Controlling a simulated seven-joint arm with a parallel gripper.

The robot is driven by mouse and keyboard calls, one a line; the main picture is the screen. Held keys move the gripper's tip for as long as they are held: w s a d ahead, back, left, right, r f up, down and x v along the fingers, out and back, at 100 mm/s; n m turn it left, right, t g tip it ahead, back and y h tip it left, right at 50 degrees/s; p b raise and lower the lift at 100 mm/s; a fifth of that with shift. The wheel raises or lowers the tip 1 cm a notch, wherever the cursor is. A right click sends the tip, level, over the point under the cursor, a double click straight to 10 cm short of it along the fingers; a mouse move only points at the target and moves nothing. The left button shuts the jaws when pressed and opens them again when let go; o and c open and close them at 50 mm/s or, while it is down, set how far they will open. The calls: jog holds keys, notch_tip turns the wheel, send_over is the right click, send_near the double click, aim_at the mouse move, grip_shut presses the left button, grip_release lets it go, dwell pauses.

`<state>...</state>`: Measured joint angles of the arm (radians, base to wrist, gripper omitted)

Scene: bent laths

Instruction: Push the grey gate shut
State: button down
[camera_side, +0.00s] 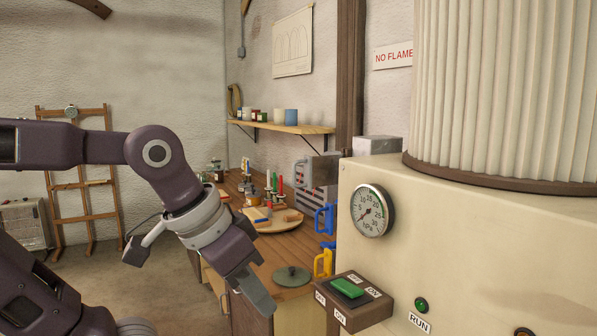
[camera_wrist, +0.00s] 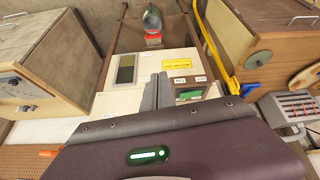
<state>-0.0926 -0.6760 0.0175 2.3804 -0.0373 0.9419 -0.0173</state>
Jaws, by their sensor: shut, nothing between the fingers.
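In the side view a grey piece with a loop handle and a flat plate (camera_side: 323,168) stands beside the cream machine, above a blue loop handle (camera_side: 324,218) and a yellow one (camera_side: 322,263). It looks like the grey gate; how far open it is I cannot tell. My gripper (camera_side: 263,296) is shut and empty, pointing down in front of the bench, lower and to the left of the grey piece and apart from it. In the wrist view my gripper's fingers (camera_wrist: 157,82) are together. I cannot surely identify the grey gate there.
A switch box with a green rocker (camera_side: 347,288) juts from the cream machine (camera_side: 455,235), right of my gripper. A round green-grey disc (camera_side: 292,276) and a round wooden tray (camera_side: 278,221) with tools lie on the bench. The wrist view shows a yellow bar (camera_wrist: 213,45).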

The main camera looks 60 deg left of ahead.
aim_at(308, 159)
jog(key=w+a+r+n+y, duration=0.1)
jog(key=w+a+r+n, duration=0.5)
jog(key=a, duration=0.4)
jog(key=w+a+r+n+y, duration=0.1)
jog(key=w+a+r+n, duration=0.35)
jog(key=a+r, duration=0.45)
jog(key=a+r+n+y, duration=0.1)
jog(key=a+r+n, duration=0.2)
jog(key=a, duration=0.8)
jog(key=w+a+f, duration=0.2)
jog(key=w+f, duration=0.5)
jog(key=w, duration=0.2)
jog(key=shift+f+m+t, duration=0.35)
jog(key=shift+t, duration=0.05)
jog(key=w, duration=0.7)
jog(key=shift+w, duration=0.4)
